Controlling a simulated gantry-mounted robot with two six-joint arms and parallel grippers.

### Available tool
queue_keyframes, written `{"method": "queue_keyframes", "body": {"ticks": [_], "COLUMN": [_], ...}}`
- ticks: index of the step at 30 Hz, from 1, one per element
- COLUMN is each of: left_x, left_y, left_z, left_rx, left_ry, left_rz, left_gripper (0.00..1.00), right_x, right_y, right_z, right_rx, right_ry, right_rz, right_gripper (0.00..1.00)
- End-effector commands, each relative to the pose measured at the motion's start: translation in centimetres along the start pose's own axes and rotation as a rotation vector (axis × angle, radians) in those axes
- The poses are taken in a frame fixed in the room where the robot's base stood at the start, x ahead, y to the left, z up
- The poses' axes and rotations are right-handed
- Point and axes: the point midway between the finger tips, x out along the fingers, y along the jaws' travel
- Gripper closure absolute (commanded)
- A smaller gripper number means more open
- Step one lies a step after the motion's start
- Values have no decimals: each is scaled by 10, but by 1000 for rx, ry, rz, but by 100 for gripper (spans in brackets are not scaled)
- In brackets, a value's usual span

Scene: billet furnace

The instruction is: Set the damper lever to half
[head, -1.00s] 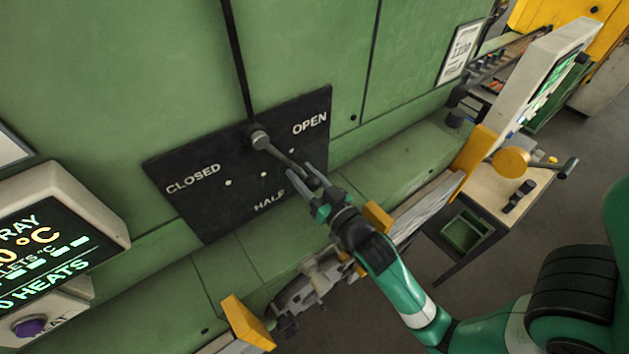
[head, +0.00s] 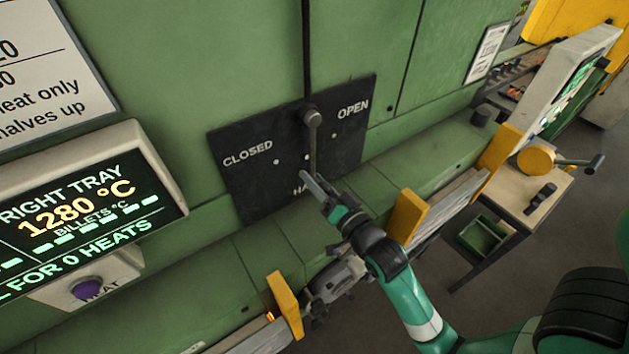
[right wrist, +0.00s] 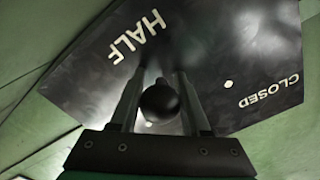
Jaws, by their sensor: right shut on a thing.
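The damper lever (head: 313,140) is a grey metal bar on a round pivot, mounted on a black plate (head: 240,178) marked CLOSED, HALF and OPEN. In the head view the lever hangs down from its pivot, near the HALF mark, which is partly hidden behind my right gripper. My right gripper (head: 318,183) is shut on the lever's lower end. In the right wrist view the lever's dark round knob (right wrist: 160,101) sits between the two fingers, with the HALF lettering (right wrist: 139,37) just beyond. My left gripper is not in view.
A display panel (head: 85,215) with a purple button (head: 87,290) stands at left. Yellow brackets (head: 405,217) line the ledge below the plate. A small table with a green bin (head: 484,236) is at right. The green furnace wall is close behind the plate.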

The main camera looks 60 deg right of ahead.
Motion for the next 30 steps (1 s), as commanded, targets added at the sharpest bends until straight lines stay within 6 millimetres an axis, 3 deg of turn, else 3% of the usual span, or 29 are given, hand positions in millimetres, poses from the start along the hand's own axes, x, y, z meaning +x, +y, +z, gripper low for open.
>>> {"method": "queue_keyframes", "body": {"ticks": [8, 9, 14, 24, 30], "left_x": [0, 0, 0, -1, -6], "left_y": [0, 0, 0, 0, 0], "left_z": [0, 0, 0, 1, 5], "left_rx": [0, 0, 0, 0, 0], "left_ry": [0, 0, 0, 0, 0], "left_rz": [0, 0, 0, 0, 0], "left_gripper": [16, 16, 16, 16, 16], "right_x": [0, 0, 0, -4, -39], "right_y": [0, 0, 0, 1, 2], "right_z": [-1, -1, 0, 0, 2], "right_rx": [4, 4, 3, 1, 1], "right_ry": [1, 1, 1, 0, -2], "right_rz": [-1, -1, -1, 0, -1], "right_gripper": [100, 50, 24, 24, 24]}}
